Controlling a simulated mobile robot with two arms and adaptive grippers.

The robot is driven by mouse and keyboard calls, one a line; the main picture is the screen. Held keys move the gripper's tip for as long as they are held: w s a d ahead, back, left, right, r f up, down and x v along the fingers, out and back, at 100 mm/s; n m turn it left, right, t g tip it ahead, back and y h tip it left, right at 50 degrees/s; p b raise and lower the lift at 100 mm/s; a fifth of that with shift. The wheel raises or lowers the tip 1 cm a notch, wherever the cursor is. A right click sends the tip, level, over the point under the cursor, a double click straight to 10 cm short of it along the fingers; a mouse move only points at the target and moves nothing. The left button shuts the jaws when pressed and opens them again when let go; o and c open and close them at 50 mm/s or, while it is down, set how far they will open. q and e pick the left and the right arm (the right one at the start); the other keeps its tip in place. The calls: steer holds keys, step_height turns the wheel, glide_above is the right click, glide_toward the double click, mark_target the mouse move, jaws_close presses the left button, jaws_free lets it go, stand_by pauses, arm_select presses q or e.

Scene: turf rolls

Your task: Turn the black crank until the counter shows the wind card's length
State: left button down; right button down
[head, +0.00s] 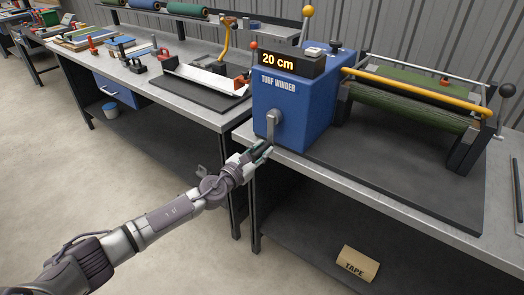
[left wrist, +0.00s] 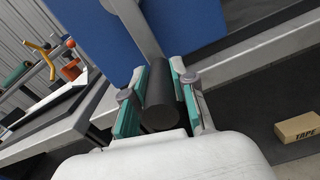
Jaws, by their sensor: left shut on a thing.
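The blue turf winder (head: 285,105) stands on the grey bench. Its counter (head: 278,58) reads "20 cm". The crank's grey arm (head: 272,126) hangs down on the winder's front face. My left gripper (head: 262,152) is at the lower end of this arm. In the left wrist view my left gripper (left wrist: 160,108) is shut on the black crank handle (left wrist: 160,98), with a teal pad on each side of it. The handle is mostly hidden by the fingers in the head view. I cannot make out a wind card. My right gripper is not in view.
A green turf roll (head: 410,100) lies in the frame right of the winder, with a yellow bar above it. A box marked "TAPE" (head: 357,263) sits on the lower shelf. The left bench holds a tray (head: 205,80) and tools. Open floor lies left of the bench.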

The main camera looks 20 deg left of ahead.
arm_select(q)
steer(key=c, duration=0.9)
jaws_free()
steer(key=v, duration=1.2)
